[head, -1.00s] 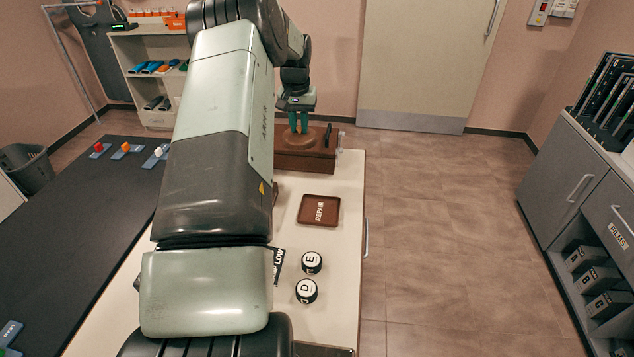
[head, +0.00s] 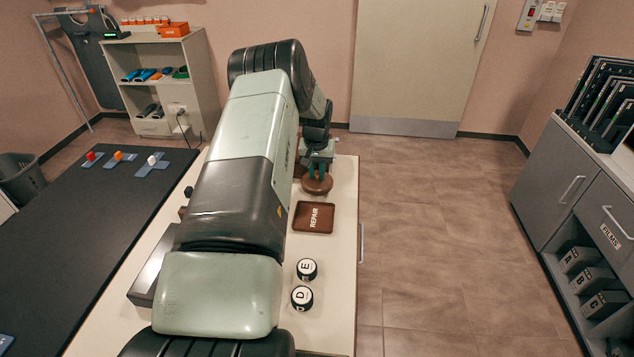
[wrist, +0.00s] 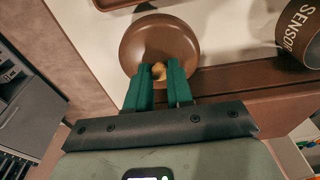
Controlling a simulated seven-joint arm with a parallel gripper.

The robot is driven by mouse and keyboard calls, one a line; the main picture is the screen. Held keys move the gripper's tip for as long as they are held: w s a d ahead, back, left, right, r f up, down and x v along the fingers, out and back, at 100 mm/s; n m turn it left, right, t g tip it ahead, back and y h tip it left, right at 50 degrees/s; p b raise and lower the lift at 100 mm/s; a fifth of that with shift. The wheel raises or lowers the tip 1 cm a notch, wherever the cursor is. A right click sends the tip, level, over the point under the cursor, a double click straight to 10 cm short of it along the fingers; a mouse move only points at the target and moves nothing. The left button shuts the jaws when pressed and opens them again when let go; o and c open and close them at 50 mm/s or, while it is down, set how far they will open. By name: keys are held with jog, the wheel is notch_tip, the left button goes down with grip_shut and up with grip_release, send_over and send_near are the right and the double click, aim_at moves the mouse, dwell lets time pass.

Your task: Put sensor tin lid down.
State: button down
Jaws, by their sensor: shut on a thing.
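The sensor tin lid is a round brown disc (head: 317,186) with a small light knob; it also shows in the wrist view (wrist: 150,40). My gripper (head: 318,174) is shut on the knob, with its green fingers (wrist: 159,72) on either side of it. The lid is over the pale counter (head: 338,255), just behind the REPAIR tray. I cannot tell whether its underside touches the counter. The brown tin marked SENSOR (wrist: 297,40) stands to the right of the lid in the wrist view, apart from it. In the head view my arm mostly hides that area.
Round pots E (head: 307,268) and D (head: 302,297) stand nearer. A brown block (wrist: 225,82) lies beside the lid in the wrist view. The counter's right edge is close.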

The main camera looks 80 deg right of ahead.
aim_at(317, 177)
jog(key=shift+f, duration=2.2)
jog(key=shift+f, duration=0.1)
jog(key=c, duration=1)
grip_release()
notch_tip(317, 177, up, 12)
jog(key=a, duration=0.1)
jog(key=shift+a, duration=0.25)
